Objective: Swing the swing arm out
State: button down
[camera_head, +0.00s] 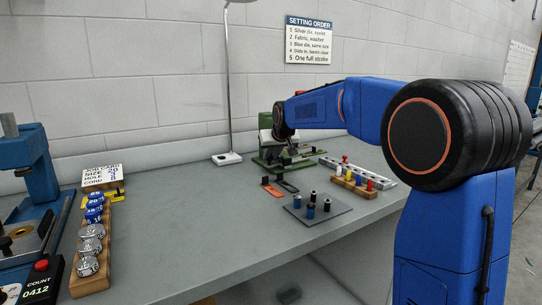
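A green bench machine (266,141) stands at the back of the grey bench, right of the lamp base. I cannot make out its swing arm clearly; my arm's end covers part of the machine. My blue arm reaches in from the right, and its dark wrist end is in front of or beside the green machine. My gripper (291,146) is small and dark there, and its fingers do not show clearly. I cannot tell whether it touches the machine.
A blue press (38,190) and a counter box (42,283) stand at the left. Wooden racks (92,280) hold several dies. A grey plate (330,217) with several small pegs lies centre right, near orange and dark strips. A lamp base (226,158) stands behind. The middle bench is clear.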

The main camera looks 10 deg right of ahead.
jog(key=shift+s, duration=0.1)
jog(key=shift+s+d+n+y, duration=0.5)
jog(key=shift+s+d+n, duration=0.15)
jog(key=shift+s, duration=0.25)
jog(key=shift+s+d+n+y, duration=0.5)
jog(key=shift+s+d+n, duration=0.15)
jog(key=shift+s, duration=0.2)
jog(key=s+d+n+y, duration=0.1)
jog(key=d, duration=0.1)
jog(key=s+d+n+g+y, duration=0.1)
jog(key=s+d+n, duration=0.1)
jog(key=s+d+n+g+y, duration=0.1)
jog(key=d, duration=0.1)
jog(key=shift+s+n, duration=0.4)
jog(key=d+n+g+y, duration=0.1)
jog(key=d, duration=0.1)
jog(key=s+d+n+g, duration=0.1)
jog(key=d+n, duration=0.1)
jog(key=d, duration=0.1)
jog(key=s+d+n+g+y, duration=0.1)
jog(key=d+n, duration=0.1)
jog(key=shift+d+g+y, duration=0.3)
jog(key=shift+d+g, duration=0.1)
jog(key=shift+d+n+g, duration=0.5)
jog(key=shift+d+n, duration=0.4)
jog(key=shift+d, duration=0.05)
jog(key=c, duration=1.5)
grip_release()
jog(key=shift+d, duration=0.15)
jog(key=shift+c, duration=0.2)
